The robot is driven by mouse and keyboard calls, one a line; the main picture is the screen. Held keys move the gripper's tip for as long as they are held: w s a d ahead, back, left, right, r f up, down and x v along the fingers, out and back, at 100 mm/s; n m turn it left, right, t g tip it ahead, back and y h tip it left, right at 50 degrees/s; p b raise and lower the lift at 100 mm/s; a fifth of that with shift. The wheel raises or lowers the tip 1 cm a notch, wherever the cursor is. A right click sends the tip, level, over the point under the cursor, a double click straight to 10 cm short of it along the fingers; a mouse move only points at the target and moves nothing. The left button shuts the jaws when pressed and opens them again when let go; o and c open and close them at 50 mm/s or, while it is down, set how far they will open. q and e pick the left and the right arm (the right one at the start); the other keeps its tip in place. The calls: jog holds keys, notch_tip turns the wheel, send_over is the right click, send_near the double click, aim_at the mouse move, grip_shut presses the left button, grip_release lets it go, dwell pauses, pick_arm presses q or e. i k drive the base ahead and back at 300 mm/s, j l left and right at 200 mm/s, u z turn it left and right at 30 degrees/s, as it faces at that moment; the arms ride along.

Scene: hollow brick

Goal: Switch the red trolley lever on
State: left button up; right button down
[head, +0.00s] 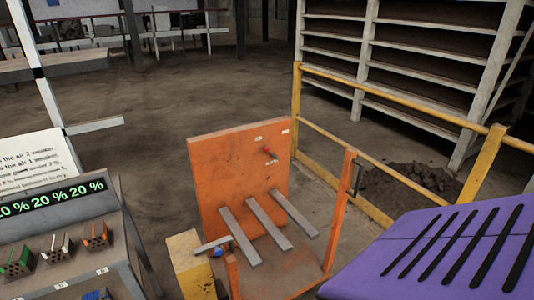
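The orange trolley (215,163) stands in the middle of the head view, with a tall upright panel at its back. A small red lever (269,152) sticks out from the upper right part of that panel. Small white labels (258,139) sit around it, too small to read. I cannot tell which position the lever is in. Several grey slats (268,222) lie slanted across the trolley in front of the panel, below the lever. Neither of my grippers is in view, and nothing is seen touching the lever.
A yellow railing (390,173) runs behind and right of the trolley. A purple slotted surface (440,250) fills the lower right. A console with a green-lit display (55,198) and small brick samples stands at left. Shelves (420,60) stand behind. Floor (180,95) behind the trolley is open.

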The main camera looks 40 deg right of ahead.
aim_at(266, 149)
jog(key=z, duration=1.5)
